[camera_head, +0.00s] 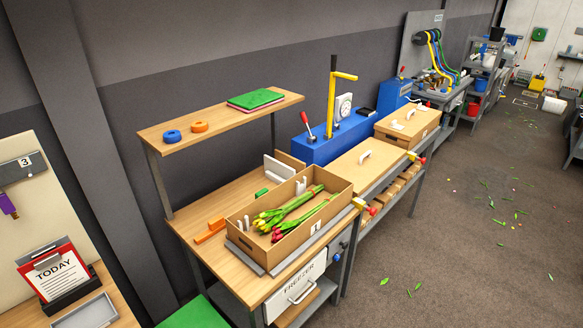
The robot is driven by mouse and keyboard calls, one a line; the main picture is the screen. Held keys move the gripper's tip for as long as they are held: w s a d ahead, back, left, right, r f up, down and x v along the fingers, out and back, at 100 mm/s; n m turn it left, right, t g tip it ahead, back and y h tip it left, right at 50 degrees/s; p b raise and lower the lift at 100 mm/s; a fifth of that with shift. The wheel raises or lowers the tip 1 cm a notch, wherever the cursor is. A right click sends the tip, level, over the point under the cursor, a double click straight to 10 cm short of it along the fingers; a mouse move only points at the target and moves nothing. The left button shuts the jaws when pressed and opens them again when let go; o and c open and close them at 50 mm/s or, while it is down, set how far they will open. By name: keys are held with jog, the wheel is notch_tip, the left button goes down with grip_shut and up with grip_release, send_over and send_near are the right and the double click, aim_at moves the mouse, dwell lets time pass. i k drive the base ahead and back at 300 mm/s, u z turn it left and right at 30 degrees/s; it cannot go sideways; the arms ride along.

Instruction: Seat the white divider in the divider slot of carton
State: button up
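The open brown carton (331,215) stands on the wooden bench top and carries a white label on its front. Two tulip bunches lie in it, one with yellow heads (266,217) and one with dark pink heads (280,231). Small white upright pieces (300,186) show at the carton's far side; I cannot tell whether they form the divider slot. A flat white panel (279,167), likely the white divider, stands on the bench behind the carton, apart from the tulips. Its lower part is partly hidden. My gripper is not in view.
Orange pieces (211,231) lie left of the carton. A blue unit with a yellow lever (332,100) and a lidded box (407,124) stand to the right.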

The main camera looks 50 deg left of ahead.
aim_at(268, 254)
jog(key=u, duration=0.25)
jog(key=i, duration=1.55)
jog(key=u, duration=0.6)
jog(key=i, duration=0.75)
jog(key=u, duration=0.75)
jog(key=i, duration=0.55)
jog(key=u, duration=0.85)
jog(key=i, duration=0.75)
jog(key=u, duration=0.5)
